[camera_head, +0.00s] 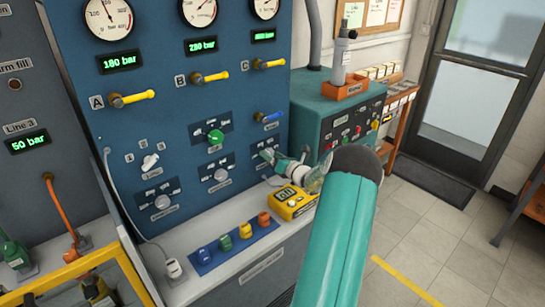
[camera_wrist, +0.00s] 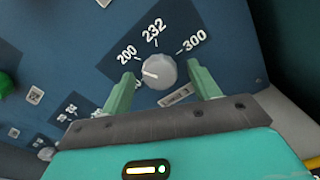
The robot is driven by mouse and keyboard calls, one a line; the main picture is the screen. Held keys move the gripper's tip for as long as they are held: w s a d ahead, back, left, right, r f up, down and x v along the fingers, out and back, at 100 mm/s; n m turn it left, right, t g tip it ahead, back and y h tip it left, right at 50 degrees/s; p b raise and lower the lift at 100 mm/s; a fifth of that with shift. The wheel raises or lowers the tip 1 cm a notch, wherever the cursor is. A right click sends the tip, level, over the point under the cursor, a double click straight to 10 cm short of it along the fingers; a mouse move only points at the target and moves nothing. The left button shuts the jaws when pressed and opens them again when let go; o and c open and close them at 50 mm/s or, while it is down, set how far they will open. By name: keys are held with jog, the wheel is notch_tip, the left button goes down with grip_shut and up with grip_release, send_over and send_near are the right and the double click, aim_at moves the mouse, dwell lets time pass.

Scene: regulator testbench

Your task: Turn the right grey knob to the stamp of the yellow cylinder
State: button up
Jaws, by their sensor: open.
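The right grey knob (camera_wrist: 159,72) is on a dark plate in the wrist view, with the marks 200, 232 and 300 around it. Its light pointer line points to the left, below the 200 mark. My gripper (camera_wrist: 161,80) is open, with one green finger on each side of the knob; I cannot tell whether they touch it.
Two more grey knobs (camera_head: 162,202) (camera_head: 220,175) and a green knob (camera_head: 215,137) are on the blue panel. A yellow device (camera_head: 291,202) sits on the bench below my gripper. Blue (camera_head: 205,254), green (camera_head: 225,243) and orange (camera_head: 263,219) cylinders stand nearby.

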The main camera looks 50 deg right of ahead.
jog(key=v, duration=1.3)
jog(key=shift+s, duration=0.25)
jog(key=shift+s, duration=0.1)
